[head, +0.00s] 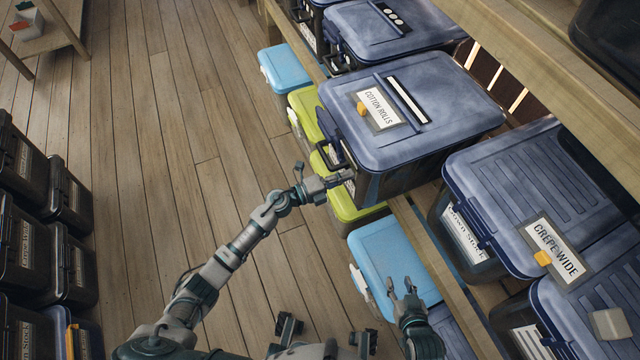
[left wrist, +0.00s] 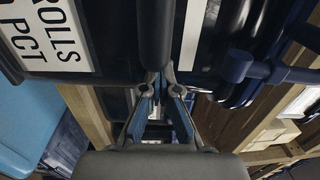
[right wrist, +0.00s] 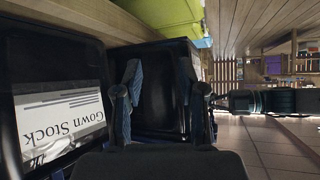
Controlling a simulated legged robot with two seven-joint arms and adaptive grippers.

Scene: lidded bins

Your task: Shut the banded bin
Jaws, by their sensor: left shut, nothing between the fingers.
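The banded bin (head: 415,115) is a dark bin with a blue lid, a white band with dark edges and a "Cotton Rolls" tag. It stands on the shelf at centre right. Its lid lies over the body; I cannot tell whether it is fully latched. A dark latch loop (head: 333,152) hangs at its front. My left gripper (head: 337,181) is shut and empty, just below that loop at the bin's front. In the left wrist view its fingertips (left wrist: 158,78) meet under a dark bar; contact is unclear. My right gripper (head: 401,286) is open and empty, low over a light-blue lid.
A blue-lidded "Crepe Wide" bin (head: 535,195) stands to the right, and a bin with dots on its lid (head: 385,28) behind. Green (head: 350,205) and light-blue bins (head: 385,250) sit lower. Dark bins (head: 25,250) are stacked at left. The wooden floor (head: 150,130) between is clear.

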